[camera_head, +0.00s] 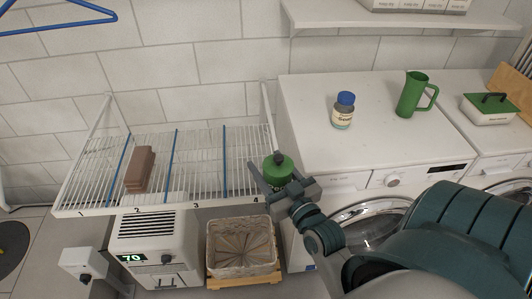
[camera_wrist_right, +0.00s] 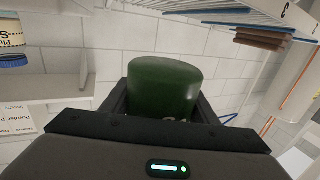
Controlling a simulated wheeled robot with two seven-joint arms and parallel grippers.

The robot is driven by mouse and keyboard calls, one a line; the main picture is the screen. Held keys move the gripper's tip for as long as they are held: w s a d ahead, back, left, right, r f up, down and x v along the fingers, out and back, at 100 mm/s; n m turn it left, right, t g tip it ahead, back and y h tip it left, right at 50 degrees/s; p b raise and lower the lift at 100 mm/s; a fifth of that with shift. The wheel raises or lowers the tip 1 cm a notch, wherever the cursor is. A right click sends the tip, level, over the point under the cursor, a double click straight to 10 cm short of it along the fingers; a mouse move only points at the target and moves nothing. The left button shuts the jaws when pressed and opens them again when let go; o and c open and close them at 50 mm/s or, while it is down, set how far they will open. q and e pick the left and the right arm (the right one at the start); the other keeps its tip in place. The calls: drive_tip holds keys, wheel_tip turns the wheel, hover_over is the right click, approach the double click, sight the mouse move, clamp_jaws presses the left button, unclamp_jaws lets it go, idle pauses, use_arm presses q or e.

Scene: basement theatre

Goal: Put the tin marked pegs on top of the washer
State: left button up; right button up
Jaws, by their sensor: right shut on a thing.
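My right gripper (camera_head: 283,182) is shut on a green tin (camera_head: 277,168) with a dark knob on top. The tin's light lettering is mostly hidden by the fingers, so I cannot read it. In the right wrist view the green tin (camera_wrist_right: 165,88) sits between the two dark fingers. In the head view it appears at the right end of the wire rack, just left of the white washer (camera_head: 305,110). The washer's flat top is to the right of and beyond the gripper. My left gripper is not in view.
A blue-capped jar (camera_head: 343,110) and a green jug (camera_head: 413,94) stand on the washer. A green-lidded white box (camera_head: 488,109) is farther right. The wire rack (camera_head: 200,165) holds a brown object (camera_head: 140,169). A basket (camera_head: 240,247) stands below. The washer top's left part is clear.

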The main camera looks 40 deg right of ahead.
idle(0.4)
drive_tip(key=s+a+r+n+y, duration=0.1)
drive_tip(key=a+r+y, duration=0.1)
drive_tip(key=a, duration=1.2)
drive_tip(key=shift+s+r+n+y, duration=0.35)
drive_tip(key=shift+r+n+y, duration=0.05)
drive_tip(key=shift+r, duration=0.5)
drive_tip(key=shift+d, duration=0.1)
